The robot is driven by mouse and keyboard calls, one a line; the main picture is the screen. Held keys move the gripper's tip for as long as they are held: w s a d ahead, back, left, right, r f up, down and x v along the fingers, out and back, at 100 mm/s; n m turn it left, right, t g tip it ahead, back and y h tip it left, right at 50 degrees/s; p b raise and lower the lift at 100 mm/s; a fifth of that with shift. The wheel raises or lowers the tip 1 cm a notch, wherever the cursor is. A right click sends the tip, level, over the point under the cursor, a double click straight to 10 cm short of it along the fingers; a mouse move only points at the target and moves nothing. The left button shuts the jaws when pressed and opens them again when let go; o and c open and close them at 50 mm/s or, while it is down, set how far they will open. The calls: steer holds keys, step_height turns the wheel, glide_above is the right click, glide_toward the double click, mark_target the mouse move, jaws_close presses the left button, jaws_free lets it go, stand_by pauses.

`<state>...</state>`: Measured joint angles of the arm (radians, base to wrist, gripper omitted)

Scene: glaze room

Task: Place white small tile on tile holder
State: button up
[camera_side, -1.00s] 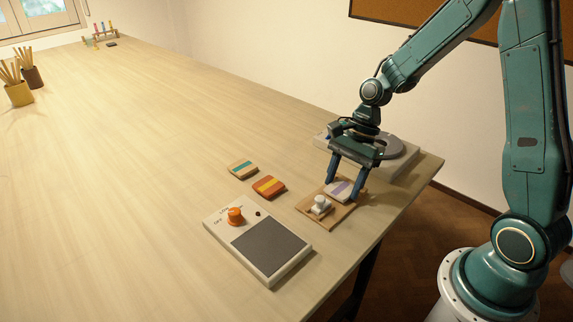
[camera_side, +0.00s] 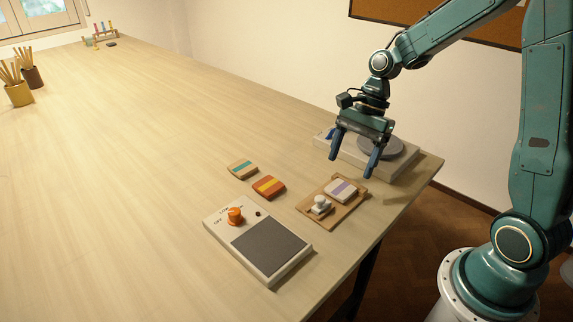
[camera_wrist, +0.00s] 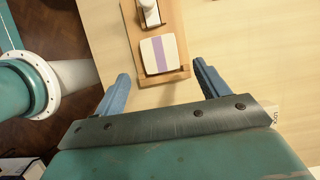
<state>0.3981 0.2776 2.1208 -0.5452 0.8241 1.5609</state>
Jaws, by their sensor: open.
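The white small tile (camera_side: 341,189) with a purple stripe lies flat on the wooden tile holder (camera_side: 343,217), at the holder's far end against its raised edge. Both also show in the wrist view, the tile (camera_wrist: 159,54) near the top middle and the holder (camera_wrist: 177,20) around it. A white knob-like clamp sits on the holder beside the tile. My gripper (camera_side: 354,165) is open and empty, above and behind the holder, clear of the tile. In the wrist view its two blue fingers (camera_wrist: 160,84) are spread apart with nothing between them.
An orange-yellow tile (camera_side: 269,187) and a tile with a teal stripe (camera_side: 242,169) lie left of the holder. A box with an orange dial (camera_side: 235,216) and dark plate stands in front. A device with a round grey disc (camera_side: 382,147) stands behind.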

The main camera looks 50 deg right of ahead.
steer(key=v, duration=0.6)
steer(key=shift+d+r, duration=0.2)
steer(key=shift+r, duration=0.1)
steer(key=s+a+r+n+t+h, duration=0.2)
steer(key=s+a+r+n, duration=0.1)
steer(key=s+n, duration=0.5)
steer(key=s+a+r+n+t+h, duration=0.2)
steer(key=s+r+n+t, duration=0.1)
steer(key=s+n, duration=0.5)
steer(key=shift+a+r+n+t, duration=0.3)
steer(key=shift+a+r+n, duration=0.1)
steer(key=shift+n, duration=0.6)
